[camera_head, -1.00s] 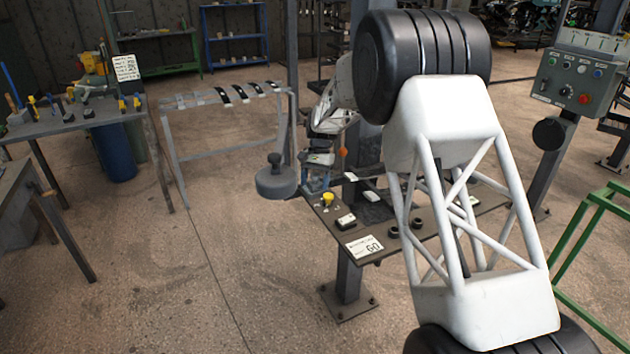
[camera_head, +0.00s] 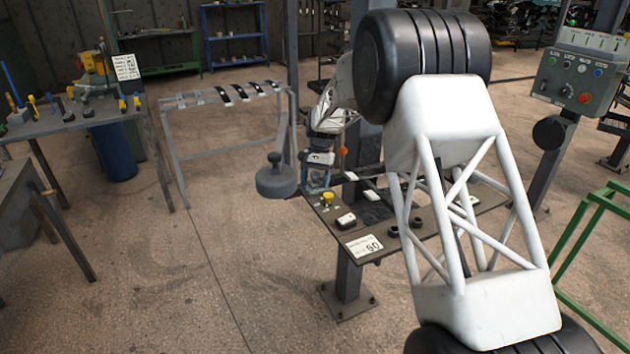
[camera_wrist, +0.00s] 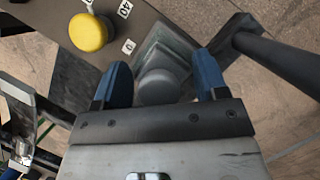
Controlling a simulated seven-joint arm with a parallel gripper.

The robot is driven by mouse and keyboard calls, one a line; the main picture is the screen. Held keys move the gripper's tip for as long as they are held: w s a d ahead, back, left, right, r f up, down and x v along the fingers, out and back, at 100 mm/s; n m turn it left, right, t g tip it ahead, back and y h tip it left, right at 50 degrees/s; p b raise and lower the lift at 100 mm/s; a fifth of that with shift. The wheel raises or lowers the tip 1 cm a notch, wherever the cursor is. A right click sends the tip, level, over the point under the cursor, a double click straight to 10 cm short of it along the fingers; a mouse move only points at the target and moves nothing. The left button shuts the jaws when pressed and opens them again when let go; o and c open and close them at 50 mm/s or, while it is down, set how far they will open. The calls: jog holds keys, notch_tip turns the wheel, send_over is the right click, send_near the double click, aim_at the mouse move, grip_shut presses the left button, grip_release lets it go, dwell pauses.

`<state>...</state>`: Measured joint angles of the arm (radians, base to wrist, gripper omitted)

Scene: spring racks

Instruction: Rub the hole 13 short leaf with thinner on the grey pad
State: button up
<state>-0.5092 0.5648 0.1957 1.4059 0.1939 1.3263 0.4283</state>
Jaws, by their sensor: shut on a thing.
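My gripper (camera_wrist: 160,80) points down at the left end of the small dark bench (camera_head: 400,232), its blue fingers on either side of a round grey knob. The knob, on a pale grey square body, looks like the grey pad (camera_wrist: 157,88). My gripper is shut on it; whether it is clear of the bench top, I cannot tell. In the head view my gripper (camera_head: 317,180) is small, and the pad cannot be made out. Dark and pale leaf strips (camera_head: 246,92) lie across a grey rack at the back left. Hole 13 and its short leaf cannot be picked out.
A yellow knob (camera_wrist: 88,32) stands close left of my fingers. A dark post (camera_wrist: 275,60) is close on the right. A round grey weight-like thing (camera_head: 276,182) stands left of the bench. Open floor lies to the left; a control box (camera_head: 572,82) is at right.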

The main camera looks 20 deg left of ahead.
aim_at(316, 174)
dwell(0.6)
jog(key=shift+r, duration=3.45)
jog(key=shift+d, duration=0.1)
jog(key=w+d+r, duration=0.1)
jog(key=d+r, duration=0.1)
jog(key=d, duration=1.4)
jog(key=w+d+r, duration=0.2)
jog(key=d, duration=1.4)
jog(key=w+d+r, duration=0.2)
jog(key=d+r, duration=0.1)
jog(key=d, duration=1.3)
jog(key=shift+w+d, duration=0.15)
jog(key=w+a+f+m, duration=0.1)
jog(key=w+a+m, duration=0.1)
jog(key=a, duration=0.9)
jog(key=w+a+f+m+y, duration=0.1)
jog(key=w+a+f+m, duration=0.1)
jog(key=a, duration=0.9)
jog(key=w+a+f+m+y, duration=0.1)
jog(key=w+a+f+m, duration=0.1)
jog(key=a, duration=0.9)
jog(key=shift+w+a+f, duration=0.25)
jog(key=shift+w+a, duration=0.1)
jog(key=shift+w, duration=0.2)
